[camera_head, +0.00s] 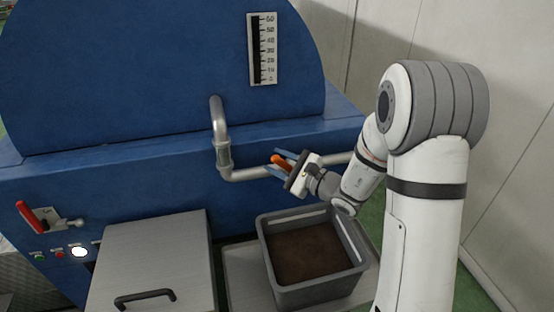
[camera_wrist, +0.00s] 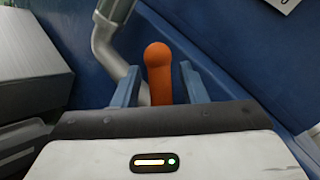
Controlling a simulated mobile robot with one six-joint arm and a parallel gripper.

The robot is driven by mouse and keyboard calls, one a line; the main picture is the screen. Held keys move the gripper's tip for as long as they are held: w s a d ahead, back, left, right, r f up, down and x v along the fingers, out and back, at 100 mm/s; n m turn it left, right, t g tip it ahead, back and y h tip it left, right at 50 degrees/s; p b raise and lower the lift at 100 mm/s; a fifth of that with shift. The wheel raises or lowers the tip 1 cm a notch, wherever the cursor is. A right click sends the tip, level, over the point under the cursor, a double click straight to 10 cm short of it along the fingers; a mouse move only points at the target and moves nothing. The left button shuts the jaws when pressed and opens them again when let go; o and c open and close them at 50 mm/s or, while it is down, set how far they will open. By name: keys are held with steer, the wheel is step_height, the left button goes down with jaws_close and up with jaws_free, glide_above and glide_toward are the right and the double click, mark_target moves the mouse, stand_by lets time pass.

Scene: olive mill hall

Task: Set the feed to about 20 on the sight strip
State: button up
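An orange lever handle (camera_head: 283,163) stands at the bent grey pipe. My gripper (camera_head: 273,160) is at this handle, with one blue finger on each side. The wrist view shows the orange handle (camera_wrist: 158,72) upright between the fingers (camera_wrist: 159,80), with a narrow gap on both sides. The handle's lower end is hidden behind my gripper's body.
A grey crate (camera_head: 318,293) with dark brown contents stands below my gripper. A grey lidded box (camera_head: 155,250) is to its left. A red lever (camera_head: 30,217) and several small buttons (camera_head: 60,254) are on the machine's left. The pipe (camera_head: 221,125) runs close to my fingers.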

jaws_close()
stand_by(0.5)
